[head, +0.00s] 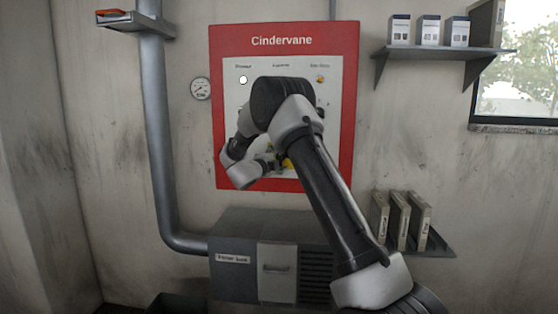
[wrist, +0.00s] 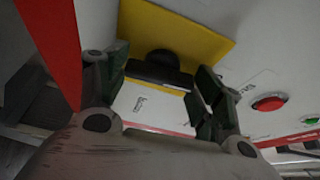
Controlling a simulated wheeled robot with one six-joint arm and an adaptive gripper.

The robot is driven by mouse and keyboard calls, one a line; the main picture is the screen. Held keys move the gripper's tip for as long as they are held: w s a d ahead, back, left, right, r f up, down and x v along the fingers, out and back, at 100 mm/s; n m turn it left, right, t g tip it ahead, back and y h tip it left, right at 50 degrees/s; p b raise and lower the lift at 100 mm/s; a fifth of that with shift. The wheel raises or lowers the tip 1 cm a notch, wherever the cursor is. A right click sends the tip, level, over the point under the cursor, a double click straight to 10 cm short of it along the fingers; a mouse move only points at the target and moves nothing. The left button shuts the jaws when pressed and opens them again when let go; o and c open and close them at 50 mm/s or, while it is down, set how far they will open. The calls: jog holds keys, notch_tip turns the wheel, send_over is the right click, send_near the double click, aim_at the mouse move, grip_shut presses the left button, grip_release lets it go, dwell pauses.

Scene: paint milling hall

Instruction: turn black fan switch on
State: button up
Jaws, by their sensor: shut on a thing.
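The black fan switch (wrist: 158,70) is a dark rotary handle with a wide bar, on a yellow plate (wrist: 185,30) in the wrist view. My gripper (wrist: 156,82) has one finger at each end of the bar and is shut on it. The label below the switch is too small to read. In the head view my gripper (head: 279,163) is at the lower part of the red-framed Cindervane panel (head: 282,41). My arm hides the switch there; only a bit of yellow shows beside the gripper.
A red button (wrist: 268,103) and a green button (wrist: 311,121) sit right of the switch in the wrist view. A grey cabinet (head: 234,275) stands below the panel. A pipe (head: 157,130) and a gauge (head: 200,88) are left of it; shelves (head: 445,52) are right.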

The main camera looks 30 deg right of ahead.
jog(key=shift+f+m+g, duration=0.1)
jog(key=shift+m+g, duration=0.2)
jog(key=shift+m, duration=0.2)
jog(key=o, duration=1)
jog(key=v, duration=1.2)
jog(key=shift+s+d, duration=0.1)
jog(key=shift+s, duration=0.05)
